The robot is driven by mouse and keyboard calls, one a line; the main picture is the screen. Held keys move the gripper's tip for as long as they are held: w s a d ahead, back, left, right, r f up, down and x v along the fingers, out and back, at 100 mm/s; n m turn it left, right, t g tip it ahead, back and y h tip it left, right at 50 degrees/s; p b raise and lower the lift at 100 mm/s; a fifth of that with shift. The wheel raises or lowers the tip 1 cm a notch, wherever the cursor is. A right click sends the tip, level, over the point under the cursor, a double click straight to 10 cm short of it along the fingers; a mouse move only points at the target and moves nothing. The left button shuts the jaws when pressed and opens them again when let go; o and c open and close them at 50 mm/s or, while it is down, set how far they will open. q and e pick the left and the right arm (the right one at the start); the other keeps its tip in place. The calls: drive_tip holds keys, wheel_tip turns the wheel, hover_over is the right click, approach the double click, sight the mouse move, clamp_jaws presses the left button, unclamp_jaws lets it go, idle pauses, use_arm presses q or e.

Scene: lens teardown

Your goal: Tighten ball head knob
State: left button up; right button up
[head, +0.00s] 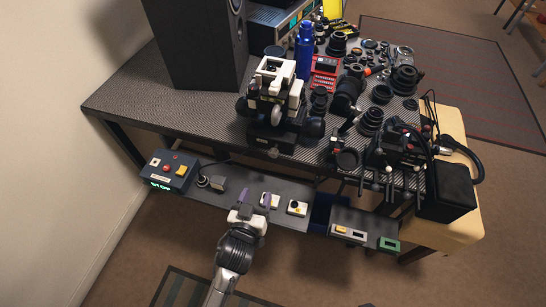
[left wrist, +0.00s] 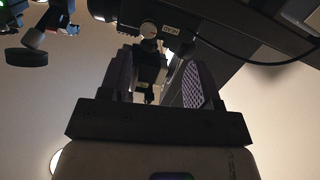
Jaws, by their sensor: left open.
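My left gripper (head: 255,198) is in the head view at the front edge of the low grey shelf. Its two purple-padded fingers stand apart, and nothing is seen clamped between them. I cannot tell for sure which piece is the ball head knob. My right gripper is not in view.
A black-and-white microscope-like device (head: 275,90) stands on the dark table (head: 190,98) behind the shelf. A control box with coloured buttons (head: 170,170) sits at the shelf's left end. Small boxes (head: 297,208) lie to the right. Lenses and tools crowd the table's right side.

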sight(273, 156)
use_arm(q)
drive_tip(key=shift+n+t+h, duration=0.4)
drive_tip(key=shift+n+t, duration=0.1)
drive_tip(key=b+x, duration=0.1)
drive_tip(key=x, duration=0.3)
drive_tip(key=r+b+x, duration=0.1)
drive_tip(key=b+x, duration=0.1)
drive_tip(key=x, duration=0.2)
drive_tip(key=b+x, duration=0.1)
drive_tip(key=x, duration=0.3)
drive_tip(key=shift+w+d+r+b, duration=0.2)
drive_tip(key=shift+d+r+b, duration=0.1)
drive_tip(key=shift+d+r, duration=0.05)
drive_tip(key=shift+x, duration=0.85)
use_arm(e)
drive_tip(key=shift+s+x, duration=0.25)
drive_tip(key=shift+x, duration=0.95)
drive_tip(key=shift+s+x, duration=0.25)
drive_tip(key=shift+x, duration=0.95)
use_arm(q)
drive_tip(key=shift+r, duration=0.1)
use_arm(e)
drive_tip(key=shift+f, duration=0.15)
